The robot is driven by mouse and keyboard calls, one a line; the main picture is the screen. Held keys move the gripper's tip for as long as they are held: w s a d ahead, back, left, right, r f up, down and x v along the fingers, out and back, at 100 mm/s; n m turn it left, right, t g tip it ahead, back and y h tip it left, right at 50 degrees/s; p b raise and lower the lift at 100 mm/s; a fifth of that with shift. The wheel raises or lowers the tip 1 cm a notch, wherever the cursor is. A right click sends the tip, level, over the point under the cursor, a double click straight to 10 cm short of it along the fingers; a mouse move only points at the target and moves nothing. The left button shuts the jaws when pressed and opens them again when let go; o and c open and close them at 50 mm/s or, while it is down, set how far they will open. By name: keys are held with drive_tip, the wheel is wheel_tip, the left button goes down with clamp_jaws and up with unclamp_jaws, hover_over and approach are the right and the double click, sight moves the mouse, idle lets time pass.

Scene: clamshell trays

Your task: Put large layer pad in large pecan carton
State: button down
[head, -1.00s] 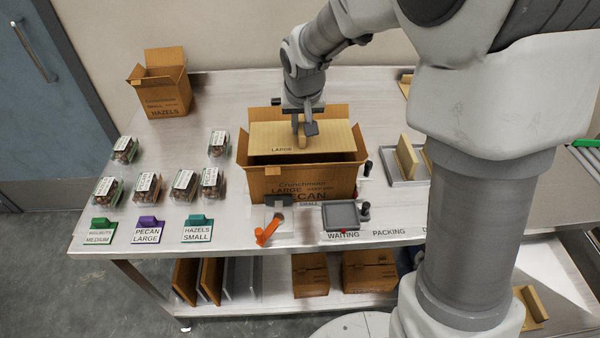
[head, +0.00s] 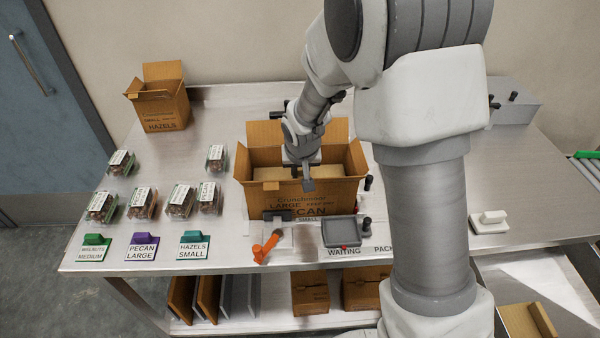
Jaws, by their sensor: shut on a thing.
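The large pecan carton (head: 268,203) stands open on the table, its flaps up and its front printed LARGE and PECAN. The large layer pad (head: 270,173) is a tan sheet inside the carton's opening, below the top edges. Only a strip of it shows behind the front wall. My gripper (head: 307,184) is over the carton's opening and shut on the pad. The wrist and the front wall hide the grip itself and the pad's underside, so I cannot tell whether the pad rests on anything.
An open small hazels carton (head: 166,110) stands at the back left. Several clamshells (head: 180,199) and label stands (head: 142,246) are on the left. An orange-handled tool (head: 266,247) and a grey tray (head: 341,232) lie in front of the carton.

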drive_tip(key=shift+f+b, duration=0.2)
drive_tip(key=shift+b, duration=0.15)
drive_tip(key=c, duration=0.8)
unclamp_jaws()
drive_tip(key=shift+r, duration=0.1)
